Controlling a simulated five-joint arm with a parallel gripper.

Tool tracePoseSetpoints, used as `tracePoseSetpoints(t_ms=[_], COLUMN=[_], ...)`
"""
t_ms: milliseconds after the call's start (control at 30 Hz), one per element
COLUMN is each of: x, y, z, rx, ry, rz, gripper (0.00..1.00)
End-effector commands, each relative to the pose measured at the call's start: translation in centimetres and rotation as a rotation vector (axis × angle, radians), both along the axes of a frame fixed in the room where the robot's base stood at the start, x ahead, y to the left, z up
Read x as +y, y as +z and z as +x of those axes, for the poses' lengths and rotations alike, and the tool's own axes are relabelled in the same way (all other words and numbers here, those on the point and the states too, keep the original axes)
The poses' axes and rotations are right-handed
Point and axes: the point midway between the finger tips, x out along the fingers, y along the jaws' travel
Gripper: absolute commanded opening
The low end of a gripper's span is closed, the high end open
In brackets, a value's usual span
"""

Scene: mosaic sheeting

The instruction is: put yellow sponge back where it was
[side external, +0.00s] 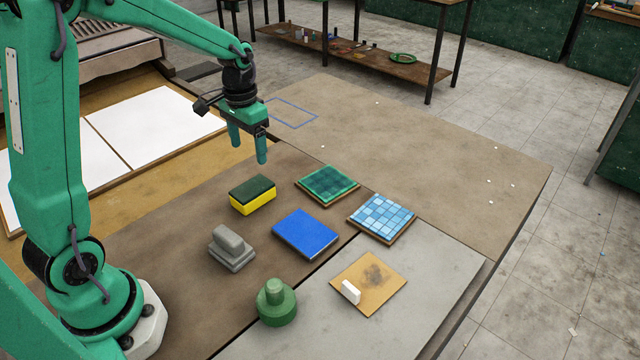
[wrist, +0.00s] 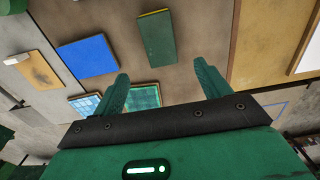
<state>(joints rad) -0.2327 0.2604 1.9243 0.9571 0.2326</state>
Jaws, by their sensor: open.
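The yellow sponge (side external: 253,199) has a dark green top layer and lies flat on the brown work surface, left of the middle in the side view. In the wrist view its dark green top (wrist: 157,38) shows beyond the fingertips, with a thin yellow edge. My gripper (side external: 247,146) is open and empty, pointing down above the surface, behind the sponge and clear of it. Its two spread fingers also show in the wrist view (wrist: 162,82). A blue outlined rectangle (side external: 292,113) on the brown board behind is empty.
A blue slab (side external: 305,233), a green tile panel (side external: 327,185) and a blue mosaic panel (side external: 382,217) lie right of the sponge. A grey handled block (side external: 231,248), a green knobbed cylinder (side external: 276,303) and a tan board (side external: 368,283) with a white block are nearer. The board at the back right is mostly bare.

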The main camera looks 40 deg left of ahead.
Motion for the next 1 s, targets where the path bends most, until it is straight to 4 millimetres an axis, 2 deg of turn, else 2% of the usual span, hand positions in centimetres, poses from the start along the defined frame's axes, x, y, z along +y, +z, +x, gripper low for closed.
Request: tracePoseSetpoints(t_ms=[467,667,1000], x=[-0.2,-1.2,-4.3], y=[0.4,2.3,7.1], z=[-0.2,-1.3,-5.5], rx=[-0.008,-0.048,-0.176], ry=[-0.001,-0.002,-0.003], rz=[0.002,0.01,0.027], gripper=[0.76,0.76,0.76])
